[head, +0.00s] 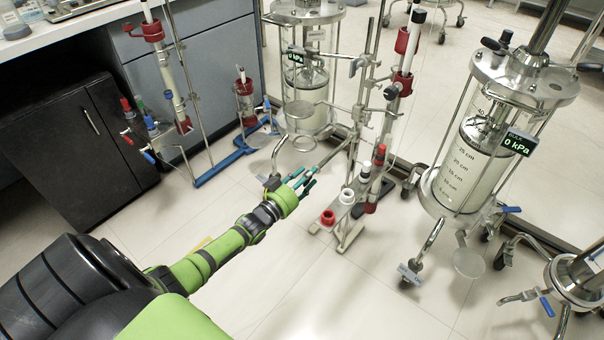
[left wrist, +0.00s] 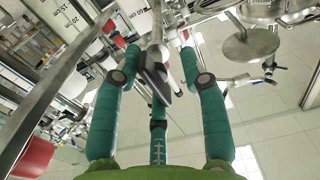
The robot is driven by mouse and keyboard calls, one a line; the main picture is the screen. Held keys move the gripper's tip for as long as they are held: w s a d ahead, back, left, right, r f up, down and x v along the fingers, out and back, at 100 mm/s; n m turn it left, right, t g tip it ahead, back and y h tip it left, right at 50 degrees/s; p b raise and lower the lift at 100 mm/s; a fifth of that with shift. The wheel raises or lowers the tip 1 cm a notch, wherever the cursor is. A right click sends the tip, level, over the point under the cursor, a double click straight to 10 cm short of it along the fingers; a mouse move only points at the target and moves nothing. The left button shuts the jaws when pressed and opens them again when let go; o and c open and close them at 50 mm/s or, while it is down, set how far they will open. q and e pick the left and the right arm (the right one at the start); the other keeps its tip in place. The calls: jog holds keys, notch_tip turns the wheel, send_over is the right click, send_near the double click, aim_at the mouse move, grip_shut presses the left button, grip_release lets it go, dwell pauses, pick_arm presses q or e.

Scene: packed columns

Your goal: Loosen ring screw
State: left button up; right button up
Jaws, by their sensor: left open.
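My left gripper (head: 302,181) reaches in from the left, low beside the lab stand with the metal rods (head: 357,120). Its teal fingers are spread and empty; they also show in the left wrist view (left wrist: 160,75). In that view a small grey metal piece with a dark flat end (left wrist: 153,78) lies between the fingers. It may be the ring screw, but I cannot tell for certain, nor whether a finger touches it. The screw is too small to make out there.
A glass column with red caps (head: 404,75) stands right of the stand. A large wheeled column reading 0 kPa (head: 470,155) is to the right. A blue-footed stand (head: 222,168) is to the left. The front floor is clear.

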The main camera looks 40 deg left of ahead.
pick_arm(q)
jog(key=s+a, duration=0.1)
jog(key=s, duration=1.1)
jog(key=shift+f, duration=0.1)
